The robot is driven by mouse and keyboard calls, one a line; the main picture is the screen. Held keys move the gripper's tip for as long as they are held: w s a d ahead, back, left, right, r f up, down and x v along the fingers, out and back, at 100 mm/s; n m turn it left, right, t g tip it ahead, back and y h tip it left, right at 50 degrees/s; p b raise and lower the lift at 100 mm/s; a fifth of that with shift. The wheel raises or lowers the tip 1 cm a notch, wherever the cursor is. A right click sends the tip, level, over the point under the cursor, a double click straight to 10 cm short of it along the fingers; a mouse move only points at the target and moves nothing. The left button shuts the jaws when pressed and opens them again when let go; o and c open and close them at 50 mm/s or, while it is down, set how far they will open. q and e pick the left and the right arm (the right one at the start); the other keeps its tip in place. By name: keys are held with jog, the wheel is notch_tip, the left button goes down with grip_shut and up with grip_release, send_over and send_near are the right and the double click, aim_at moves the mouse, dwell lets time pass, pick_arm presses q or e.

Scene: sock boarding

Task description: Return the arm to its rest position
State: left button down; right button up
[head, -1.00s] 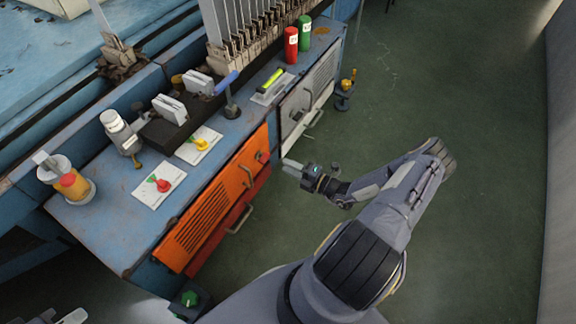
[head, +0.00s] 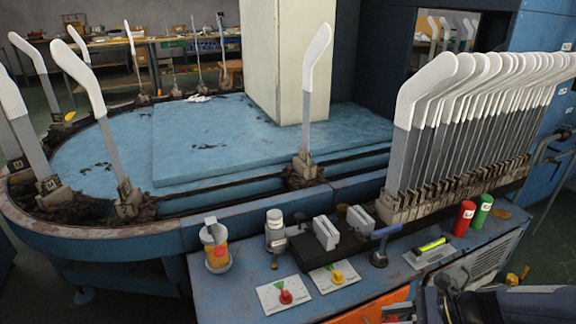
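My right arm (head: 490,304) shows in the bottom right corner of the head view, in front of the bench's grey cabinet door. A small grey part at its left end, by the orange door, may be the gripper's tip, but the bottom edge cuts it off. I cannot tell whether that gripper is open or shut, and I see nothing held in it. My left arm and gripper are out of view.
A blue bench (head: 215,293) carries a dial card (head: 268,297), red bottle (head: 464,217) and green bottle (head: 482,211). Behind it stand a rack (head: 400,209) of white-topped boards and an oval machine (head: 85,236) with upright boards. Floor shows at far right.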

jog(key=s+a+r+n+t+h, duration=0.1)
jog(key=s+r+n+h, duration=0.35)
jog(key=s+n, duration=0.5)
jog(key=s+a+r+n+t+h, duration=0.1)
jog(key=s+a+r+n+h, duration=0.15)
jog(key=s+r+n, duration=0.65)
notch_tip(320, 180, up, 28)
jog(key=w+n+p, duration=0.1)
jog(key=p, duration=2.9)
jog(key=shift+w+d+f+n, duration=0.2)
jog(key=shift+w+d+n, duration=0.05)
jog(key=shift+d+n, duration=0.1)
